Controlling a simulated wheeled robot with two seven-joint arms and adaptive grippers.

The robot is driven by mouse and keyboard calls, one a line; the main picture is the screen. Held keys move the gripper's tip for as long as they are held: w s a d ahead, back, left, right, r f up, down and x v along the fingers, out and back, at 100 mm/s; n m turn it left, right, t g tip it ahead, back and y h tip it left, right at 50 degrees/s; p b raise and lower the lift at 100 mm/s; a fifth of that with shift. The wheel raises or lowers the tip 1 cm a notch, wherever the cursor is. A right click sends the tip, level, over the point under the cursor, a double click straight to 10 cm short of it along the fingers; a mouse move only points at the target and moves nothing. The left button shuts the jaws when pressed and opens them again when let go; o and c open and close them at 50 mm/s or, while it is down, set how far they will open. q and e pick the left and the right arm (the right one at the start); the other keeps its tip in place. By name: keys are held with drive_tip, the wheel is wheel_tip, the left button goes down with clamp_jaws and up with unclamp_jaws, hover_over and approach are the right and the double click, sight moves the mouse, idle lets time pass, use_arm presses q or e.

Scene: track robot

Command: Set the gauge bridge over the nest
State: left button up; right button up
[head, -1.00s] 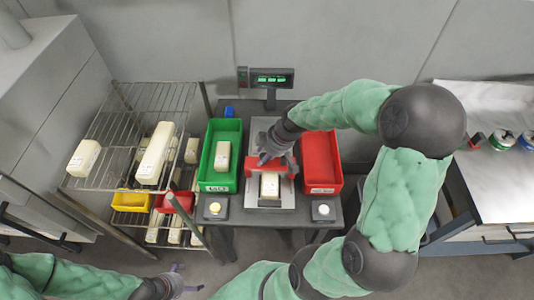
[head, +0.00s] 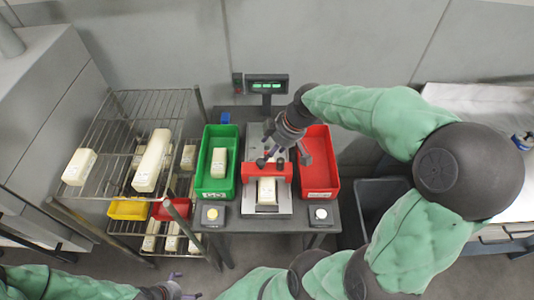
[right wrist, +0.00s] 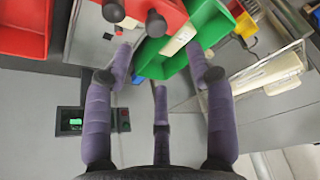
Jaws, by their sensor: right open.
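The red gauge bridge (head: 280,173) with dark knobs stands across the grey nest plate (head: 284,206) in the middle of the table. A cream block (head: 267,193) lies on the nest, its far end hidden by the bridge. My right gripper (head: 283,157) is open and empty just above and behind the bridge, its fingers apart from the knobs as far as I can tell. In the right wrist view the bridge (right wrist: 150,8) shows at the top edge, beyond the spread fingers. My left gripper (head: 183,287) is low at the front, away from the table, its fingers apart and empty.
A green bin (head: 229,183) holding a cream block stands left of the nest, a red bin (head: 318,185) right. Two button boxes (head: 213,215) (head: 320,215) sit at the front. A lit display (head: 267,86) stands behind. A wire rack (head: 110,133) with blocks is at left.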

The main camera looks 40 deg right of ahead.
drive_tip(key=shift+v, duration=1.1)
